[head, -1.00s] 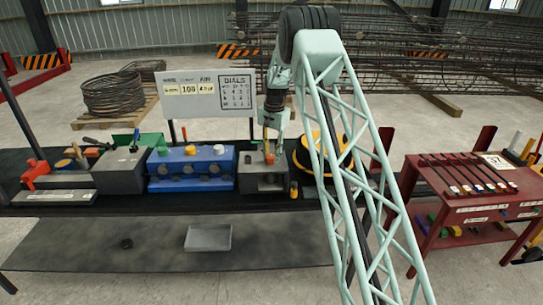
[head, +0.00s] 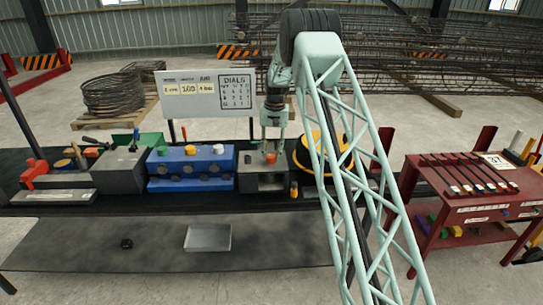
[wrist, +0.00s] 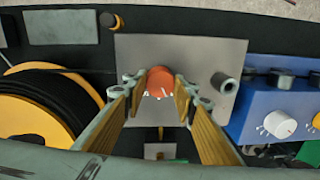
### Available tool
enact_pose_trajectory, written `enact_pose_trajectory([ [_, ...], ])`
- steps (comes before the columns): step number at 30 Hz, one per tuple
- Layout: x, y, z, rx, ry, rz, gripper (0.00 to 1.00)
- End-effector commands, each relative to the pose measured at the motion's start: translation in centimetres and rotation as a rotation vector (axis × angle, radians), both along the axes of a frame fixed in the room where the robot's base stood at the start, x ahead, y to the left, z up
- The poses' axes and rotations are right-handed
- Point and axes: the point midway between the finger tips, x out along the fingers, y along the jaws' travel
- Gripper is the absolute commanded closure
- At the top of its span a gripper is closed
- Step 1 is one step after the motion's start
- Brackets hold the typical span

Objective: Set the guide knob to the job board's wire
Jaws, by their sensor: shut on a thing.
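The job board (head: 208,93) stands white behind the bench, with WIRE and AIR cards on its left and a DIALS table on its right; the small print is hard to read. The orange-red guide knob (wrist: 165,84) sits on a grey box (head: 263,183), with a light mark and small pale ticks at its near edge. It also shows in the head view (head: 271,158). My gripper (wrist: 162,82) points down over the box, its yellow-padded fingers closed on either side of the knob. In the head view my gripper (head: 271,150) partly hides the knob.
A blue unit (head: 192,170) with several knobs stands left of the grey box. A black and yellow reel (head: 318,158) is close on the right. A short grey post (wrist: 223,84) rises from the box top beside the knob. A red cart (head: 470,200) stands further right.

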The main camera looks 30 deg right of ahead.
Motion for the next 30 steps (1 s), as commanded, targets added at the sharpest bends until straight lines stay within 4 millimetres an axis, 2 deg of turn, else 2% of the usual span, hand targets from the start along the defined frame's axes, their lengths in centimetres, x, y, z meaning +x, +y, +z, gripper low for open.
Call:
enact_pose_trajectory([
  [12,0.02,-0.05,-0.01,0.0,0.0,0.197,0.85],
  [29,0.02,-0.05,0.01,0.0,0.0,0.228,0.85],
  [30,0.02,-0.05,0.0,0.0,0.0,0.228,0.71],
])
